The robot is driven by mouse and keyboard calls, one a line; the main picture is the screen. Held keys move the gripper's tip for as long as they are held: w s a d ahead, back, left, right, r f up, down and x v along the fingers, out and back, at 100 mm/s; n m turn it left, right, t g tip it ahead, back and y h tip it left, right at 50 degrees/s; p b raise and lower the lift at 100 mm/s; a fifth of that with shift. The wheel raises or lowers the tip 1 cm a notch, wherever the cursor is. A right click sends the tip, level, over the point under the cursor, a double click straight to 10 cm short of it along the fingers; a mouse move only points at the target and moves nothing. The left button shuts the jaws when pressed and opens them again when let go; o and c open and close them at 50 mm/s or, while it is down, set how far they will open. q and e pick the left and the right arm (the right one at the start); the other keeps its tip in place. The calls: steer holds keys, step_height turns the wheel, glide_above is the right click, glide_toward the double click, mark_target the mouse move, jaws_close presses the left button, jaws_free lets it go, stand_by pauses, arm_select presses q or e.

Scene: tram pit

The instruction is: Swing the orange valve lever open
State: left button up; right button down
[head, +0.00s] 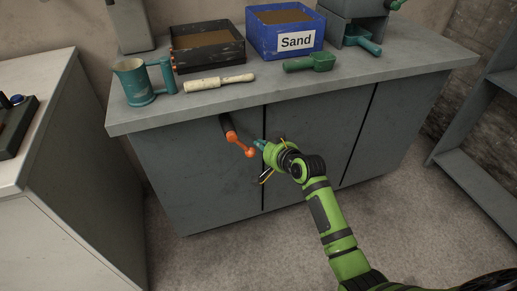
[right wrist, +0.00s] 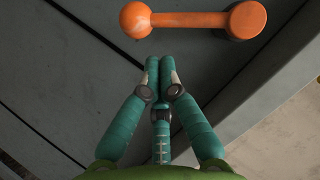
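The orange valve lever (head: 240,143) sticks out from the front of the grey cabinet, just below the worktop, on a dark pipe stub (head: 226,122). It slants down to the right and ends in a round knob. In the right wrist view the lever (right wrist: 190,20) lies across the top, with the round knob at left and the wider hub at right. My right gripper (head: 259,144) is just right of the knob. In the right wrist view its teal fingers (right wrist: 160,62) are together with nothing between them, below the lever and apart from it. My left gripper is out of view.
A pale counter (head: 48,95) stands at left, shelving (head: 480,125) at right. Floor in front is clear.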

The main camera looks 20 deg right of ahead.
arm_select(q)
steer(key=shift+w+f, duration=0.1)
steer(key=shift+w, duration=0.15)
arm_select(e)
steer(key=shift+w+a+f, duration=0.25)
steer(key=shift+a+f, duration=0.15)
steer(key=shift+f, duration=0.3)
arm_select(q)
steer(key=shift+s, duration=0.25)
